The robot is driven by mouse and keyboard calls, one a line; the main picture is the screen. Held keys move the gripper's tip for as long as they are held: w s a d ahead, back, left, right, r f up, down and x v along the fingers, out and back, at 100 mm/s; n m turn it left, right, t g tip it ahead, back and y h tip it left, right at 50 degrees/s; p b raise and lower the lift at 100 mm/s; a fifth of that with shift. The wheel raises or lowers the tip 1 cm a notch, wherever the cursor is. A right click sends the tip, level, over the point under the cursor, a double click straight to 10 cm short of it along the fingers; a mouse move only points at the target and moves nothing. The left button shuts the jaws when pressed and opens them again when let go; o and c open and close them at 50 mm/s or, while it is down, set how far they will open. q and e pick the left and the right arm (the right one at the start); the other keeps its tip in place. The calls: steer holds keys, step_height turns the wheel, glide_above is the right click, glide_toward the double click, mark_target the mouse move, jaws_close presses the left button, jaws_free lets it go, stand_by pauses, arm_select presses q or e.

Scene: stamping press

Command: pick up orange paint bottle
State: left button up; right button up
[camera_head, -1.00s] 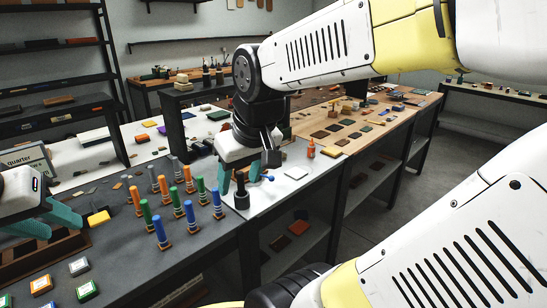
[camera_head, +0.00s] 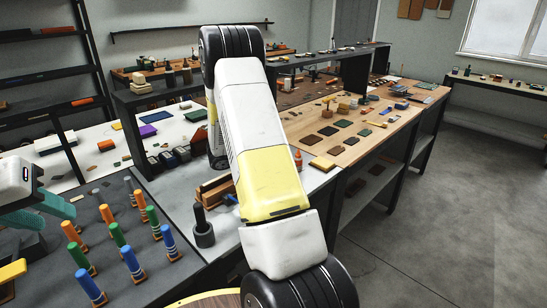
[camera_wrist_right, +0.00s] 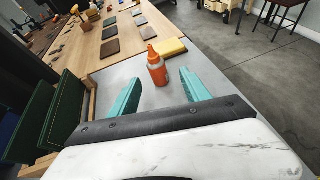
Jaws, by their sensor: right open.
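The orange paint bottle (camera_wrist_right: 156,66) stands upright on the light grey table top in the right wrist view, with its nozzle pointing away. My right gripper (camera_wrist_right: 158,88) is open, and its two teal fingers point toward the bottle from either side, with the bottle near the tips and apart from both. In the head view the bottle (camera_head: 298,158) shows just right of my right arm, which hides the right gripper. My left gripper (camera_head: 55,207) is at the left edge over the dark table; its jaw gap is unclear.
A yellow block (camera_wrist_right: 171,47) lies just behind the bottle. Several coloured stamp handles (camera_head: 130,262) stand on the dark table, and a black round holder (camera_head: 203,236) is near my right arm. Open floor lies to the right.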

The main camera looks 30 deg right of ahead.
mark_target(299, 161)
steer(key=shift+w+d+f, duration=0.25)
steer(key=shift+d+f, duration=0.05)
steer(key=shift+n, duration=0.3)
steer(key=x, duration=0.7)
steer(key=shift+d+r, duration=0.2)
jaws_close()
